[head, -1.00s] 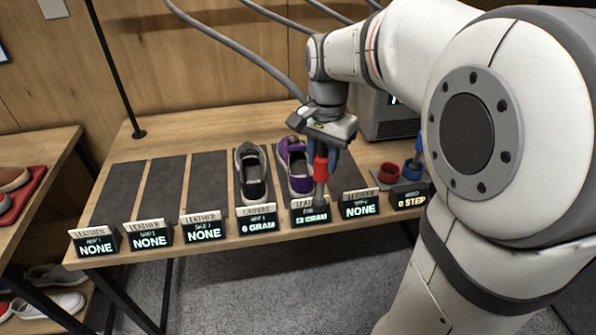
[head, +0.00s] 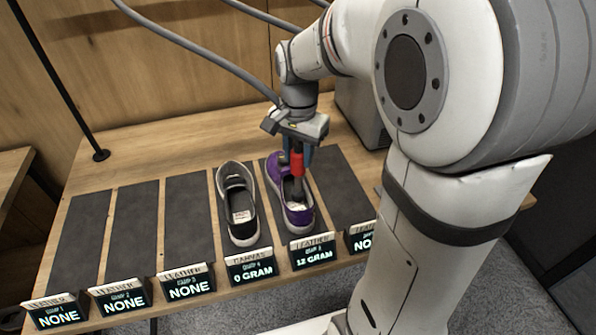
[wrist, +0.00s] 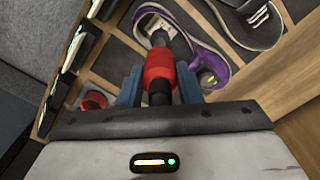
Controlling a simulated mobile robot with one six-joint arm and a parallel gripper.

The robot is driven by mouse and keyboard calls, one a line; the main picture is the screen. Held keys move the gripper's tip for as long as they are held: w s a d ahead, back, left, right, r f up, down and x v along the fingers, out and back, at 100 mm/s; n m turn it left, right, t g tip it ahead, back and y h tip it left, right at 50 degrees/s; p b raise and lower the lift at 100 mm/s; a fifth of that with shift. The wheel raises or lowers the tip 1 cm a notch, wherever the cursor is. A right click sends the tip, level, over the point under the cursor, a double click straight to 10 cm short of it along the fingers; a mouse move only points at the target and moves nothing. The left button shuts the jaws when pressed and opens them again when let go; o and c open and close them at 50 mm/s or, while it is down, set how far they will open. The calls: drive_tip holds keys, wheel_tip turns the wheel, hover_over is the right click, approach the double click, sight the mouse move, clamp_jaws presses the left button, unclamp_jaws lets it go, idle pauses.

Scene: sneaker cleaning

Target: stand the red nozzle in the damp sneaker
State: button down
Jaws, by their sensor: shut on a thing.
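My gripper (head: 297,158) is shut on the red nozzle (head: 297,171), which points down with its dark tip at the opening of the purple sneaker (head: 273,180). The sneaker lies on a dark mat behind a sign (head: 313,254) reading 12 GRAM. In the wrist view the blue fingers of my gripper (wrist: 159,86) hold the red nozzle (wrist: 160,70), and its dark end overlaps the opening of the purple sneaker (wrist: 205,58). I cannot tell whether the tip touches the insole.
A black and grey sneaker (head: 222,182) lies just left, behind a 0 GRAM sign (head: 250,268). Three empty mats lie further left, with signs reading NONE. A red cup (wrist: 93,101) shows in the wrist view.

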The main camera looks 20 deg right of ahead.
sight(299, 169)
drive_tip(key=shift+f, duration=2.3)
drive_tip(key=shift+f, duration=0.2)
drive_tip(key=c, duration=1)
unclamp_jaws()
wheel_tip(299, 169, up, 12)
drive_tip(key=shift+s+d+r, duration=0.1)
drive_tip(key=shift+s, duration=0.05)
drive_tip(key=shift+s+n, duration=0.3)
drive_tip(key=shift+s, duration=0.05)
drive_tip(key=s+f+n+t, duration=0.1)
drive_tip(key=s+n, duration=0.1)
drive_tip(key=s, duration=0.2)
drive_tip(key=s+f+n+t, duration=0.1)
drive_tip(key=s+f+n, duration=0.1)
drive_tip(key=s, duration=0.3)
drive_tip(key=s+f+n, duration=0.2)
drive_tip(key=s+n, duration=0.2)
drive_tip(key=shift+s+f+t, duration=0.15)
drive_tip(key=shift+t, duration=0.25)
